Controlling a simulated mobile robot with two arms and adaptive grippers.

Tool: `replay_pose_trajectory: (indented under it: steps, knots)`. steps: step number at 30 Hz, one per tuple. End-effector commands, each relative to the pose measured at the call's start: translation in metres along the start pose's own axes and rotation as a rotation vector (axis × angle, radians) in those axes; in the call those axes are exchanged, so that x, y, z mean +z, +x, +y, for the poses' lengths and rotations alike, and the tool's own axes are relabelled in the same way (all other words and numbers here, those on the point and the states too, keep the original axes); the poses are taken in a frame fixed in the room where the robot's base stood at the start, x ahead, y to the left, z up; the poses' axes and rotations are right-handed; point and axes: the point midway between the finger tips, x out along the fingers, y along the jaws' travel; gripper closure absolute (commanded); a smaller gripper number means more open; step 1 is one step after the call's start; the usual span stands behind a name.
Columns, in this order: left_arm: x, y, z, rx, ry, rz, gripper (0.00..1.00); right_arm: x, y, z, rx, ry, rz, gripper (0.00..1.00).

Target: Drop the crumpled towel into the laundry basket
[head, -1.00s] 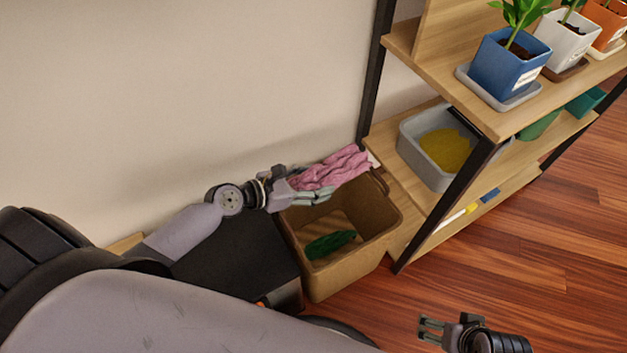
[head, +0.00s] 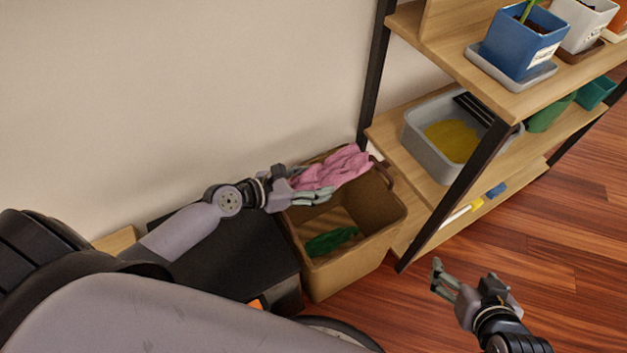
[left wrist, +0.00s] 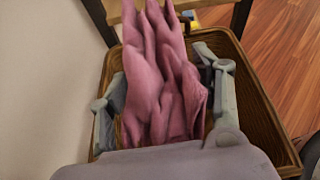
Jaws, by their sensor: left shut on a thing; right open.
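The crumpled pink towel (head: 338,166) is held in my left gripper (head: 318,184), which is shut on it. The towel is above the back part of the brown laundry basket (head: 345,273). In the left wrist view the towel (left wrist: 160,85) stands between the two fingers, with the basket's rim (left wrist: 262,105) around and below it. A green cloth (head: 330,241) lies on the basket's floor. My right gripper (head: 452,281) is open and empty, over the wooden floor to the right of the basket.
A wooden shelf with black posts (head: 472,180) stands right of the basket. It bears a grey tub (head: 437,166) with yellow inside and a blue plant pot (head: 520,45) on its saucer. The wall is behind the basket. The red-brown floor (head: 560,240) is clear at right.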

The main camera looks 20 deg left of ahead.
Motion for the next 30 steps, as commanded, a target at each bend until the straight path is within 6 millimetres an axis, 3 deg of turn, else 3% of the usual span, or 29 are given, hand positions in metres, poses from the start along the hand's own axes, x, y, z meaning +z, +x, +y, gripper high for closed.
replay_pose_trajectory:
  steps: [12, 13, 23, 30]
  knots:
    - [-0.0009, 0.0004, 0.0002, 0.000, 0.000, 0.000, 0.65, -0.0073, 0.0015, -0.0009, -0.002, 0.000, 0.035, 0.19]
    - [-0.0010, 0.0004, 0.0002, 0.000, 0.000, 0.000, 0.40, -0.0072, 0.0015, -0.0009, -0.002, 0.000, 0.035, 0.19]
    - [-0.0011, 0.0005, 0.0001, 0.000, 0.000, 0.000, 0.18, -0.0071, 0.0015, -0.0009, -0.002, -0.001, 0.034, 0.19]
    - [-0.0012, 0.0005, 0.0001, 0.000, 0.000, 0.000, 0.17, -0.0070, 0.0015, -0.0008, -0.002, -0.001, 0.034, 0.19]
